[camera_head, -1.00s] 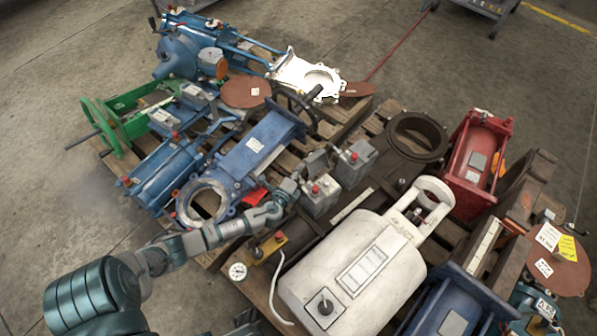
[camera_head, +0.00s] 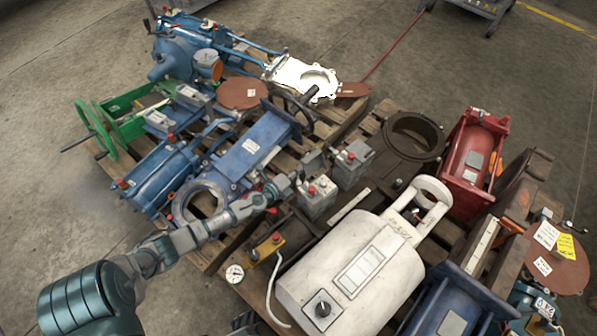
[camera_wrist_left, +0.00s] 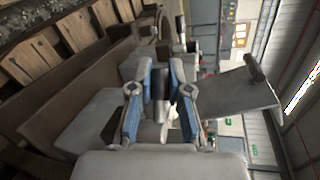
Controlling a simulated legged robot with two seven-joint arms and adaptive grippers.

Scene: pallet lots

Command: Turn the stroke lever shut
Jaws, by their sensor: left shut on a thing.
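My left gripper (camera_head: 291,183) reaches in from the lower left, beside the grey boxes with red caps near the middle of the pallet. In the left wrist view its two blue-sided fingers (camera_wrist_left: 160,95) are closed on a dark, narrow cylindrical piece (camera_wrist_left: 161,84), apparently the stroke lever. The head view does not show the held part clearly, since the gripper covers it. A small red part (camera_head: 272,211) shows just under the gripper. My right gripper is not in view.
Grey boxes (camera_head: 317,199) (camera_head: 352,164) stand close to the gripper. A blue valve body (camera_head: 250,147) lies behind it. A white cylinder (camera_head: 352,272) with a yoke handle fills the front right. Bare floor is at left.

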